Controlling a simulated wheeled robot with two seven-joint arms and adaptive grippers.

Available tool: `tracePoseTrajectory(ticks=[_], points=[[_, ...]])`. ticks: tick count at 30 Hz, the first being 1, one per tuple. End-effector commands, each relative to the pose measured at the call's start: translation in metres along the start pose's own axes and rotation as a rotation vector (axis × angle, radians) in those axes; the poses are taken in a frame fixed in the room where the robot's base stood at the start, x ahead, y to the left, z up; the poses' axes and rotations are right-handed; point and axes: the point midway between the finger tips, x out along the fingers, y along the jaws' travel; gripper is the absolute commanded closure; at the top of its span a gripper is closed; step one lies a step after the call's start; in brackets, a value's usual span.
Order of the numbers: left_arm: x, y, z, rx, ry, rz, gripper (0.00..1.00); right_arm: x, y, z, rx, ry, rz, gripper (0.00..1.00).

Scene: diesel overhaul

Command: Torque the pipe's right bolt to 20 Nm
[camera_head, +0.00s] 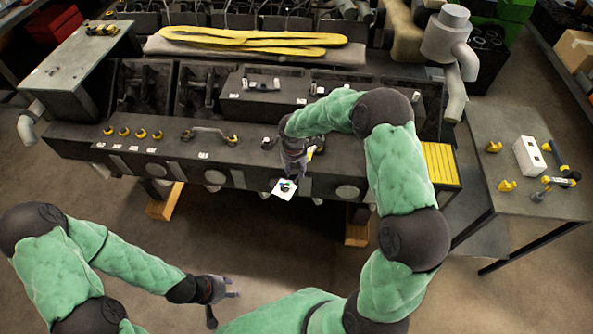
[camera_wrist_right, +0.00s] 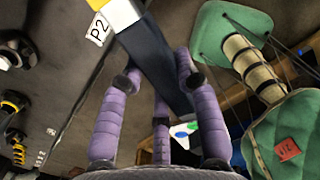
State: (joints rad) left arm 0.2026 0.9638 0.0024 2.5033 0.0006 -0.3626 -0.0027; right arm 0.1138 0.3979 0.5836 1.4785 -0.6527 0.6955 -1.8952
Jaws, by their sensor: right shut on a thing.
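A curved pipe (camera_head: 208,131) lies on the dark engine's front ledge, with yellow-collared fittings at its left end and right end (camera_head: 232,140). I cannot tell its bolts apart from these fittings. My right gripper (camera_head: 289,178) is at the ledge's front edge, right of the pipe. In the right wrist view its purple fingers (camera_wrist_right: 160,95) are shut on a dark bar-shaped tool (camera_wrist_right: 150,50) with a yellow and white end. A white card with coloured spots (camera_wrist_right: 185,129) shows beyond the fingers. My left gripper (camera_head: 228,288) is open and empty, low over the floor.
Several yellow-ringed parts (camera_head: 140,133) stand on the ledge at left. A P2 label (camera_wrist_right: 97,29) is near the held tool. The floor in front is clear.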

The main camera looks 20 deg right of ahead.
Motion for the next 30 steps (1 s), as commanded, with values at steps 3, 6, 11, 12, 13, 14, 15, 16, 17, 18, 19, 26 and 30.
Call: tracePoseTrajectory(ticks=[3, 6, 11, 12, 13, 14, 15, 16, 17, 18, 19, 26, 30], points=[[0.0, 0.0, 0.0, 0.0, 0.0, 0.0, 0.6, -0.002, 0.003, 0.002, -0.003, -0.006, 0.007, 1.0], [0.001, 0.0, 0.0, 0.0, 0.0, 0.0, 0.6, -0.002, 0.004, 0.002, 0.005, -0.005, 0.006, 1.0], [0.002, -0.001, 0.0, 0.0, 0.0, 0.0, 0.6, -0.001, 0.009, 0.002, 0.032, -0.005, 0.005, 1.0], [0.002, -0.001, 0.0, 0.0, 0.0, 0.0, 0.6, -0.001, 0.01, 0.003, 0.039, -0.005, 0.004, 1.0], [0.002, -0.001, 0.0, 0.0, 0.0, 0.0, 0.6, -0.002, 0.011, 0.003, 0.043, -0.005, 0.004, 1.0], [0.002, -0.001, 0.0, 0.0, 0.0, 0.0, 0.6, -0.002, 0.011, 0.003, 0.046, -0.005, 0.004, 1.0], [0.002, -0.001, 0.0, 0.0, 0.0, 0.0, 0.6, -0.002, 0.012, 0.003, 0.048, -0.005, 0.004, 1.0], [0.002, -0.001, 0.0, 0.0, 0.0, 0.0, 0.6, -0.002, 0.012, 0.003, 0.048, -0.005, 0.004, 1.0], [0.002, -0.001, 0.0, 0.0, 0.0, 0.0, 0.6, -0.002, 0.012, 0.003, 0.048, -0.005, 0.004, 1.0], [0.002, -0.001, 0.0, 0.0, 0.0, 0.0, 0.6, -0.002, 0.012, 0.003, 0.048, -0.005, 0.004, 1.0], [0.002, -0.001, 0.0, 0.0, 0.0, 0.0, 0.6, -0.002, 0.012, 0.003, 0.047, -0.005, 0.004, 1.0], [0.003, -0.001, 0.0, 0.0, 0.0, 0.0, 0.6, -0.002, 0.013, 0.003, 0.054, -0.006, 0.004, 1.0], [0.004, -0.001, 0.0, 0.0, 0.0, 0.0, 0.6, -0.002, 0.018, 0.004, 0.077, -0.005, 0.002, 1.0]])
